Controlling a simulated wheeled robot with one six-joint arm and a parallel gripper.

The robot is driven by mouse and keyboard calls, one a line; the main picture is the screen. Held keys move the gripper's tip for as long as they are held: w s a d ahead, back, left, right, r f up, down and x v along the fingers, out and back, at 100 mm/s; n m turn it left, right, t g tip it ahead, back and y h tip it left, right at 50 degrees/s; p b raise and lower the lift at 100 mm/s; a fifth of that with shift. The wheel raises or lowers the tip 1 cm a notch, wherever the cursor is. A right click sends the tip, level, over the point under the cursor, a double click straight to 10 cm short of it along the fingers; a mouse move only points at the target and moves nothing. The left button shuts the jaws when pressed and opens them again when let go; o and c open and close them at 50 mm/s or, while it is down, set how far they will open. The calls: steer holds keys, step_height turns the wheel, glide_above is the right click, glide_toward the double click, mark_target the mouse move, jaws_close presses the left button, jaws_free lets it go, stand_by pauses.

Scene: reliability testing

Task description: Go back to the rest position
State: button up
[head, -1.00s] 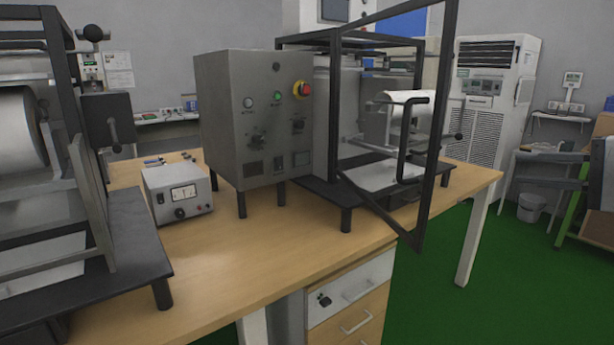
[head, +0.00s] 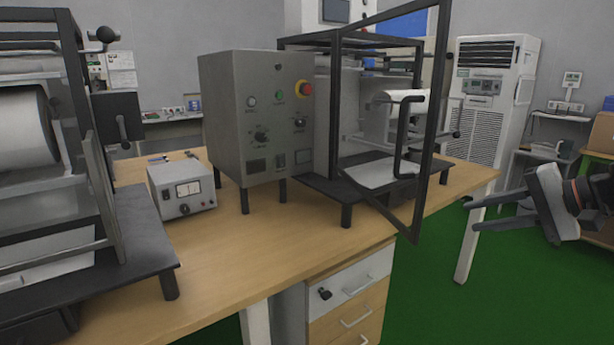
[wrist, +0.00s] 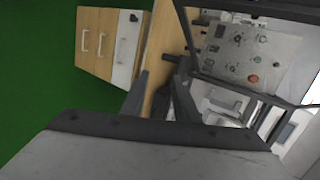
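My gripper (head: 473,214) is at the right of the head view, in the air beside the workbench's right end and above the green floor. Its two fingers point left and are spread apart with nothing between them. In the wrist view the fingers (wrist: 160,98) also stand apart and empty, with the workbench edge and the machine behind them.
A wooden workbench (head: 255,262) carries a grey control box (head: 228,120), a machine with a black-framed door standing open (head: 437,140), a small meter box (head: 183,190) and another machine at left. Drawers (head: 350,315) sit below. Green floor (head: 430,300) is clear at right.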

steer(key=s+a+f+n+g+h, duration=0.3)
steer(key=s+a+f+g, duration=0.1)
steer(key=s+a+f, duration=0.5)
steer(key=s+d+f+n+h, duration=0.2)
steer(key=s+f+n+h, duration=0.3)
steer(key=f, duration=0.5)
steer(key=shift+s+f+n, duration=0.15)
steer(key=shift+s+n, duration=0.35)
steer(key=shift+s, duration=0.85)
